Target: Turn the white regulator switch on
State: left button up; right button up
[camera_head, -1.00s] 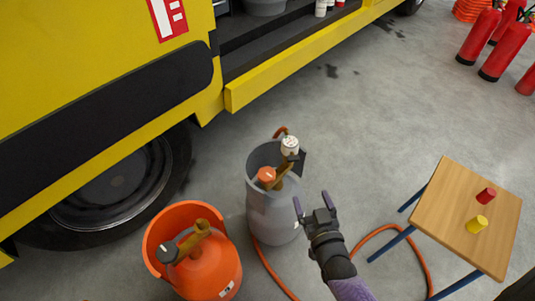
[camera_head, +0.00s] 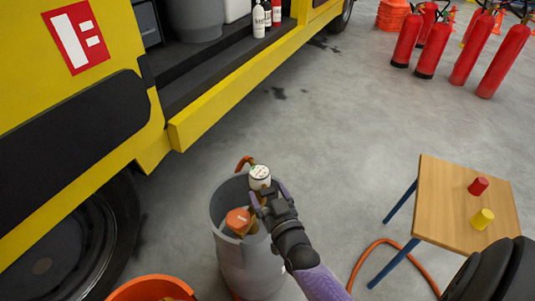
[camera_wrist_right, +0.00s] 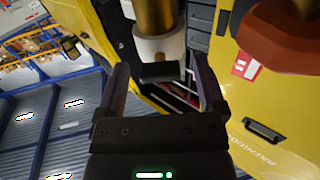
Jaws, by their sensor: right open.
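The white regulator (camera_head: 260,177) sits on the brass valve at the top of a grey gas cylinder (camera_head: 247,268), with an orange hose at its back. My right gripper (camera_head: 268,194) is open right beside the regulator in the head view. In the right wrist view, the white regulator (camera_wrist_right: 160,45) is just beyond the open right gripper (camera_wrist_right: 161,82). A dark block on it, perhaps its switch (camera_wrist_right: 159,72), shows between the two fingers, with gaps on both sides. I cannot tell the switch's position. My left gripper is not in view.
An orange knob (camera_head: 238,220) is close left of my gripper.

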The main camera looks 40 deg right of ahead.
grip_shut()
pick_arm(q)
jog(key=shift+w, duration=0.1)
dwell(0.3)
